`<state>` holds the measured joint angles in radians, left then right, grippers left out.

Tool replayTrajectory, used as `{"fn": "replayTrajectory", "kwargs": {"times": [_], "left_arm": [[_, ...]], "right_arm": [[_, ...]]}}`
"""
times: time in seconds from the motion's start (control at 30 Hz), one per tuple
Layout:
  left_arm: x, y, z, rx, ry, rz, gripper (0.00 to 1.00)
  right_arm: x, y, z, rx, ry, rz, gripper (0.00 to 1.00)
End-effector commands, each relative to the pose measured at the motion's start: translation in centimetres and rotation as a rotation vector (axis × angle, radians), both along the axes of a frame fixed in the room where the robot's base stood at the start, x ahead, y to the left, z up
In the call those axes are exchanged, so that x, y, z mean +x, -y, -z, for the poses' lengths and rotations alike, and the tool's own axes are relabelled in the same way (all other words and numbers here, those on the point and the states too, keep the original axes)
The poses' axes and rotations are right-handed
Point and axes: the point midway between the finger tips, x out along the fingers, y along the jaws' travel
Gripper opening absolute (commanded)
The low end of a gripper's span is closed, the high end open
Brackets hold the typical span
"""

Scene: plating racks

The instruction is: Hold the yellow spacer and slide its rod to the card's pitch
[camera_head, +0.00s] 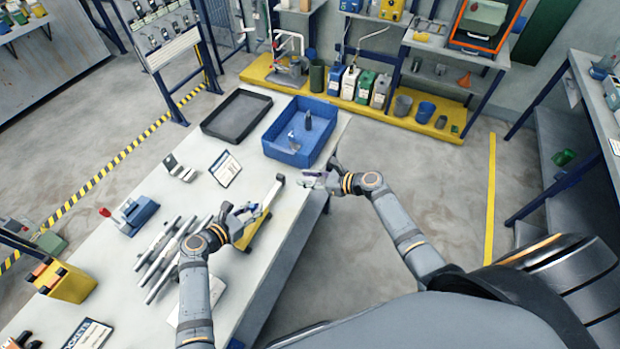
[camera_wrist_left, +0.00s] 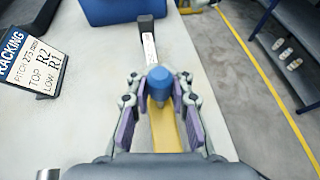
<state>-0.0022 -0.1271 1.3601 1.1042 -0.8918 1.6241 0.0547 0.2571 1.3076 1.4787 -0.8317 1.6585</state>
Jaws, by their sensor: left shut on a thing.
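The yellow spacer (camera_head: 251,233) lies on the bench near its right edge; its yellow body also shows in the left wrist view (camera_wrist_left: 166,130). A blue knob (camera_wrist_left: 159,82) stands on it between the fingers of my left gripper (camera_wrist_left: 160,92), which is shut on the spacer. The spacer's pale rod (camera_head: 271,194) reaches away to a dark end piece (camera_wrist_left: 145,25) and carries small markings. The card (camera_head: 226,168) stands left of it; it reads RACKING, pitch 275, TOP R2, LOW R1 (camera_wrist_left: 30,58). My right gripper (camera_head: 314,181) is just right of the rod's far end; its opening is unclear.
A blue bin (camera_head: 331,147) holding grey parts and a black tray (camera_head: 263,96) stand at the bench's far end. Several grey bars (camera_head: 165,250) lie left of my left arm. A blue fixture (camera_head: 135,214) stands further left.

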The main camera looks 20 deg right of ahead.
Motion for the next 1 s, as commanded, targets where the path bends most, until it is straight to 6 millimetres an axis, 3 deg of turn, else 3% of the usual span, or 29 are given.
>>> {"fn": "replayTrajectory", "kwargs": {"times": [0.47,0.5,0.7,1.0], "left_arm": [[0.06,0.01,-0.09,-0.001,0.002,-0.001,0.0],[0.06,0.01,-0.09,-0.001,0.002,-0.001,0.18],[0.04,0.0,-0.06,-0.001,0.001,0.0,0.45],[-0.02,-0.05,-0.02,0.0,0.0,0.0,0.48]], "right_arm": [[-0.77,0.68,-0.5,0.002,0.0,-0.001,0.28],[-0.76,0.67,-0.5,0.002,0.0,-0.001,0.28],[-0.76,0.67,-0.49,0.002,0.0,-0.001,0.28],[-0.74,0.66,-0.48,0.002,0.0,-0.001,0.28]]}}
